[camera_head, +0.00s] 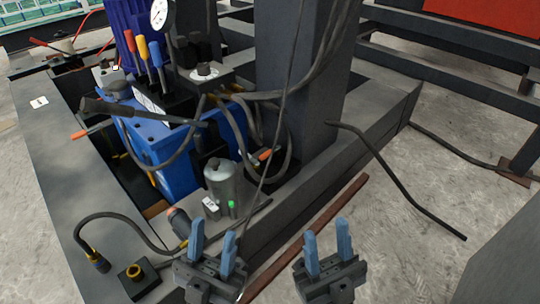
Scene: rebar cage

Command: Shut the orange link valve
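A small orange-tipped handle (265,154) shows among black hoses to the right of the blue hydraulic unit (170,160). Another orange-tipped lever (79,134) sticks out at the unit's left side. I cannot tell which of them is the link valve. My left gripper (212,246) is open and empty at the bottom centre, in front of the grey cylinder. My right gripper (327,246) is open and empty to its right, over the floor. Both are nearer to me than the handles and touch neither.
Orange, yellow and blue levers (142,48) and a pressure gauge (159,14) top the unit. A grey cylinder (224,182) stands before it. A thick dark post (300,80) rises behind. A loose cable (395,178) droops at right. Floor (400,230) is mostly clear there.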

